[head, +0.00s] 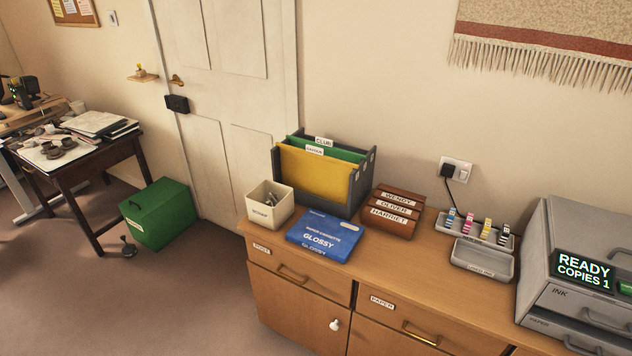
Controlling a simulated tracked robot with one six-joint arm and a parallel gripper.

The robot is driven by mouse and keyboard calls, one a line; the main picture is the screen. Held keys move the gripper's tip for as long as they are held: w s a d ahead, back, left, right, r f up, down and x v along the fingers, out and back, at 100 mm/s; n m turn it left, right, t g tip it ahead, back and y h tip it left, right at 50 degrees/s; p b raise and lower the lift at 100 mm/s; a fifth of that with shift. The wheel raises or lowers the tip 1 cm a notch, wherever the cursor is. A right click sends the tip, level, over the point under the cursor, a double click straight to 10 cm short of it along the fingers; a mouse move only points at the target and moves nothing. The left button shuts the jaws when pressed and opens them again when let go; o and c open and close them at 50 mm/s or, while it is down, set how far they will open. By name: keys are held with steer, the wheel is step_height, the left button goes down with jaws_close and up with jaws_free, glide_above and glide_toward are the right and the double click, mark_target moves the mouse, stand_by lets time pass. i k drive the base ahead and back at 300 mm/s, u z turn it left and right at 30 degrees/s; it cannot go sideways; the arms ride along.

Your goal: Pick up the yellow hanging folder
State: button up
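The yellow hanging folder (312,177) hangs upright at the front of a dark grey file box (359,189) on the wooden sideboard. A green folder (337,150) hangs behind it, and white label tabs show at the top. The lower part of the yellow folder is hidden by the box's front. My gripper is not in this view.
A blue glossy paper box (324,236) lies before the file box. A cream bin (270,205) stands left; a brown labelled rack (394,212) stands right. Further right are a pen tray (475,229), a grey tray (482,261) and a printer (580,270).

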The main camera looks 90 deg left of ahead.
mark_target(310, 171)
steer(key=u, duration=3.4)
steer(key=i, duration=1.45)
steer(key=u, duration=0.65)
steer(key=i, duration=0.55)
steer(key=u, duration=0.15)
